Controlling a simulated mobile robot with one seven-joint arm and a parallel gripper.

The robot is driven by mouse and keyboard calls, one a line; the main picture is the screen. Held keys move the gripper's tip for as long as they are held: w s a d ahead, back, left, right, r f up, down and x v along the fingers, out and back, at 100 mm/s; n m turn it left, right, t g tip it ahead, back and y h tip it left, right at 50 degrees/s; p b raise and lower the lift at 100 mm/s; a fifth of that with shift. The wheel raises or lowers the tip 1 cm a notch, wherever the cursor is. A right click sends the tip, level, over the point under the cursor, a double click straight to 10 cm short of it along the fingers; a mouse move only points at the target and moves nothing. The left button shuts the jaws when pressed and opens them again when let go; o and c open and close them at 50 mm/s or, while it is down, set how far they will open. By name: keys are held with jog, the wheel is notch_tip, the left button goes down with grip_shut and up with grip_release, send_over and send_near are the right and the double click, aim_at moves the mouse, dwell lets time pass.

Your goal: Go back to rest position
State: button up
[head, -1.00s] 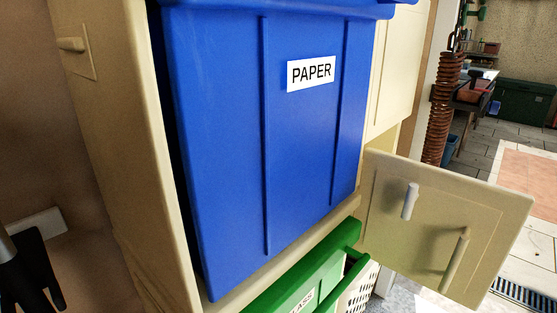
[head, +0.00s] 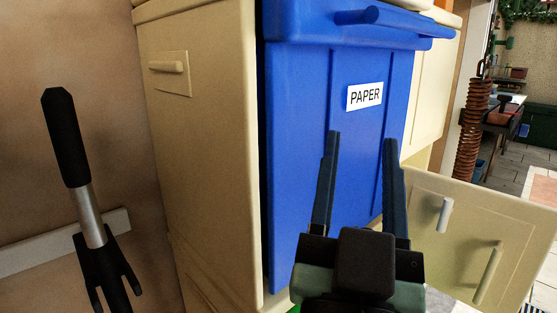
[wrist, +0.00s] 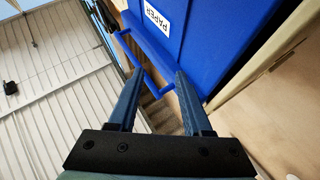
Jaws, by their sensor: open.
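My gripper (head: 361,140) is open and empty in the head view, its two dark blue fingers pointing up in front of the blue paper bin (head: 300,150). In the wrist view my gripper (wrist: 153,75) is also open, with nothing between the fingers. The bin has a white PAPER label (head: 364,95) and a blue bar handle (head: 385,16) at its top. In the wrist view the bin (wrist: 235,45) lies beyond the fingers. Whether the fingers touch the bin cannot be told.
A beige cabinet (head: 205,150) with a small handle stands left of the bin. An open beige door (head: 470,225) with two handles sticks out at lower right. A black-handled tool (head: 67,135) hangs on the left wall. Open floor shows at far right.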

jog(key=s+a+r+n+t+y+p, duration=0.1)
jog(key=s+a+r+n+t+y, duration=0.2)
jog(key=r, duration=0.4)
jog(key=s+a+r+n+t+y, duration=0.1)
jog(key=s+a+r+y, duration=0.1)
jog(key=a+r+y, duration=0.4)
notch_tip(320, 180, up, 26)
jog(key=d+h+p, duration=0.1)
jog(key=h+p, duration=0.1)
jog(key=p, duration=2.4)
jog(key=shift+w+d+r+h, duration=0.2)
jog(key=shift+w+d+h, duration=0.1)
jog(key=shift+h, duration=0.1)
